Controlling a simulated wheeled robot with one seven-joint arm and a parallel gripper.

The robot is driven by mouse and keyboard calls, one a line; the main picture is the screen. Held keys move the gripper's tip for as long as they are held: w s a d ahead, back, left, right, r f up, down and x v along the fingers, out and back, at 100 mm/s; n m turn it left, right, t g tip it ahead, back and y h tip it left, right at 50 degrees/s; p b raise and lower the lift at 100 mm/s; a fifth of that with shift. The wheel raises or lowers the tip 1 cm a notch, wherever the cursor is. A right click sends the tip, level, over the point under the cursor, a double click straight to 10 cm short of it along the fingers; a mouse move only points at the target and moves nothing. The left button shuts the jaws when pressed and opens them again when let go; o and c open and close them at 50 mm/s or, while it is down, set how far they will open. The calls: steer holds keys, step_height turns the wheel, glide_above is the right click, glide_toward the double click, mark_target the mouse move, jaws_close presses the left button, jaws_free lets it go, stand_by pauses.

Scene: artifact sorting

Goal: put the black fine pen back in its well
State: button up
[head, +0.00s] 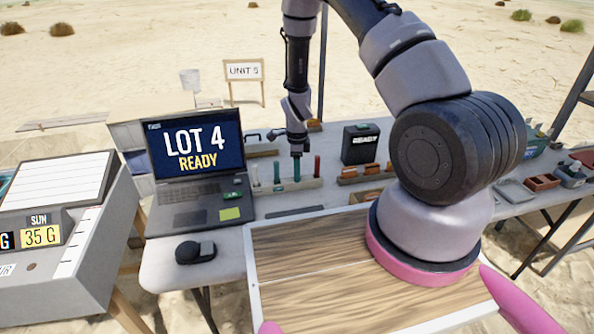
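A pale wooden pen rack (306,184) stands on the table, right of the laptop. A teal pen (277,174) stands upright at its left and a red pen (317,167) at its right. Between them another greenish pen (297,172) stands upright. My gripper (296,151) points down directly above this middle pen. Its fingers are small and dark here. I cannot tell whether they are open or shut, or whether they hold a dark pen. I cannot make out the black fine pen for certain.
The laptop (196,160) reading "LOT 4 READY" stands left of the rack, with a black mouse (195,251) in front. A wooden-topped tray (300,270) fills the front. More trays and blocks lie at right.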

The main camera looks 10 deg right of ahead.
step_height(320, 180, up, 12)
steer(key=shift+r, duration=0.25)
steer(key=s+d+r+n+t+y, duration=0.1)
steer(key=s+r+n+t, duration=0.2)
steer(key=r, duration=0.9)
steer(key=s+d+r+n+y, duration=0.15)
steer(key=r+n, duration=0.25)
steer(key=r, duration=0.8)
steer(key=s+d+r+n+t, duration=0.1)
steer(key=s+r+n+t, duration=0.1)
steer(key=s+r+n, duration=0.3)
steer(key=s+d+r+n+t, duration=0.2)
steer(key=s+r+n, duration=0.3)
steer(key=s+r, duration=0.4)
steer(key=s, duration=0.4)
steer(key=shift+s+d+r, duration=0.15)
steer(key=shift+s+r, duration=0.1)
steer(key=shift+s, duration=0.1)
steer(key=shift+h, duration=0.25)
